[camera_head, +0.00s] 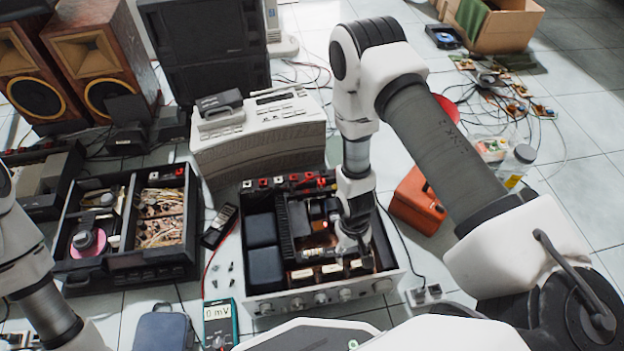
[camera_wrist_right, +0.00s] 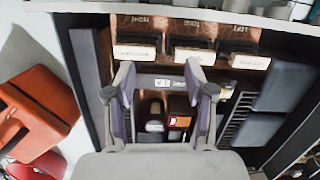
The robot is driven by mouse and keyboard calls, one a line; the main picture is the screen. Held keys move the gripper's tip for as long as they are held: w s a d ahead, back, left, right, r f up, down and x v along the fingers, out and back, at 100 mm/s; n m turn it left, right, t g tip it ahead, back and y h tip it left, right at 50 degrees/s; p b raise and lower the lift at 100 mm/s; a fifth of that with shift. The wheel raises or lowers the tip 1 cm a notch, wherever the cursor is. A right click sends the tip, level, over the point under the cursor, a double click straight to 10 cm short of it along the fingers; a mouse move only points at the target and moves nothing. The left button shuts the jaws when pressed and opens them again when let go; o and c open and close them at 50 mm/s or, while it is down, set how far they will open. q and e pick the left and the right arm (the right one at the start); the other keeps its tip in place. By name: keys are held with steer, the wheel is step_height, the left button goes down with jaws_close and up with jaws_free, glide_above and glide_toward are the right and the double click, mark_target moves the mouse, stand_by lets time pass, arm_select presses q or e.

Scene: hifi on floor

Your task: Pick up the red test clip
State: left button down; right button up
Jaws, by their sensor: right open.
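I cannot clearly make out the red test clip. Small red pieces (camera_head: 322,183) show along the back edge of the open amplifier (camera_head: 262,309); I cannot tell whether one is the clip. In the wrist view, a small orange-red piece (camera_wrist_right: 180,119) lies inside the amplifier, between my fingers in the picture. My right gripper (camera_head: 350,243) is over the amplifier's right part, pointing down. In the wrist view my right gripper (camera_wrist_right: 160,82) has its two fingers spread, with nothing held. My left arm comes in at the left edge; its gripper is out of view.
A multimeter (camera_head: 219,325) with a red lead stands left of the amplifier. A second open unit (camera_head: 125,268) is further left. A white device (camera_head: 260,155) stands behind. A red-orange box (camera_head: 418,203) is at the right. The amplifier's walls and front edge surround my right gripper.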

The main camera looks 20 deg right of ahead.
steer(key=shift+m+t, duration=0.3)
steer(key=shift+m, duration=0.1)
steer(key=w, duration=0.4)
steer(key=w+d+b, duration=0.1)
steer(key=w, duration=0.4)
steer(key=w+d+b, duration=0.1)
steer(key=w, duration=0.4)
steer(key=shift+w+f, duration=0.1)
steer(key=shift+w, duration=0.15)
step_height(320, 180, up, 4)
steer(key=f+t+b, duration=0.1)
steer(key=b, duration=0.2)
glide_above(321, 181)
steer(key=shift+s+d+r, duration=0.1)
steer(key=shift+r, duration=0.15)
steer(key=shift+w+f, duration=0.2)
steer(key=shift+w, duration=0.05)
step_height(321, 181, down, 7)
steer(key=b, duration=0.5)
steer(key=shift+s, duration=0.15)
steer(key=shift+r, duration=0.15)
jaws_close()
